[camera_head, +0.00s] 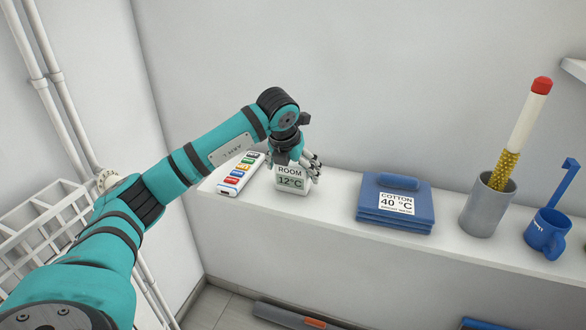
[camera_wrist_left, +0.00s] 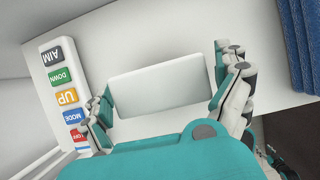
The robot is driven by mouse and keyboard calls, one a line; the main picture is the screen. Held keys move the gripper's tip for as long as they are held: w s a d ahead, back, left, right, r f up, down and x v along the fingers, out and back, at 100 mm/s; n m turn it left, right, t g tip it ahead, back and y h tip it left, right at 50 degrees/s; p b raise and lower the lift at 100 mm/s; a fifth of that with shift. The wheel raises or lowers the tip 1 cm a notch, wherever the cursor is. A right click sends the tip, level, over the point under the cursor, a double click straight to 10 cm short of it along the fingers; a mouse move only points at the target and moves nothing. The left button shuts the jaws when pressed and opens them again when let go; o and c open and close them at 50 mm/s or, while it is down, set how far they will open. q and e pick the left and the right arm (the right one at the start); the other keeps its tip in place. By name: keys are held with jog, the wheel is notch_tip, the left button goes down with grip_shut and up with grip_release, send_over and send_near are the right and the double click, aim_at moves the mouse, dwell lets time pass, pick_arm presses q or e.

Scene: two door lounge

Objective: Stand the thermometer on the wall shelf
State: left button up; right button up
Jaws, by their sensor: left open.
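The thermometer (camera_head: 291,180) is a small white block marked "ROOM 12°C". It stands upright on the white wall shelf (camera_head: 335,205), near the shelf's left end. My left gripper (camera_head: 303,165) is directly above and around it, with the fingers pointing down. In the left wrist view the thermometer's pale top (camera_wrist_left: 162,88) lies between the two open fingers of my left gripper (camera_wrist_left: 168,92), with a gap visible on each side. My right gripper is in neither view.
A remote with coloured buttons (camera_head: 239,173) lies just left of the thermometer. To the right are folded blue cloths (camera_head: 396,207), a grey cup (camera_head: 486,206) holding a stick-like item, and a blue mug (camera_head: 546,233). A white rack (camera_head: 38,235) and pipes stand at left.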

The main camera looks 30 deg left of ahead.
pick_arm(q)
jog(key=v, duration=1.2)
jog(key=shift+b, duration=0.3)
jog(key=shift+d, duration=0.1)
